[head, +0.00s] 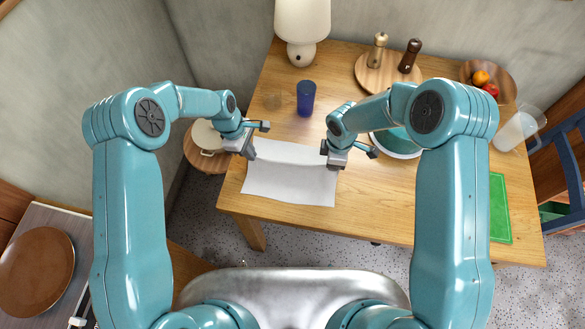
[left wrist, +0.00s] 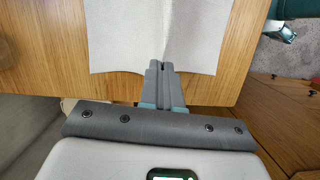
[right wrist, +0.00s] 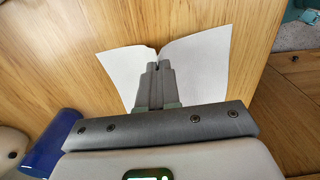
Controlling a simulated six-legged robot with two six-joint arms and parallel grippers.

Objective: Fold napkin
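The white napkin (head: 290,183) lies on the wooden table near its front left corner, spread out with its near edge toward me. My left gripper (head: 250,152) is at the napkin's far left corner area. In the left wrist view its fingers (left wrist: 161,68) are together on the napkin's edge, and a crease runs away from them. My right gripper (head: 327,152) is at the far right corner area. In the right wrist view its fingers (right wrist: 156,68) are together on the napkin (right wrist: 190,65), which bends up on both sides of them. The fingers hide the gripped edge.
A teal-and-white bowl (head: 398,145) sits to the right of my right gripper.

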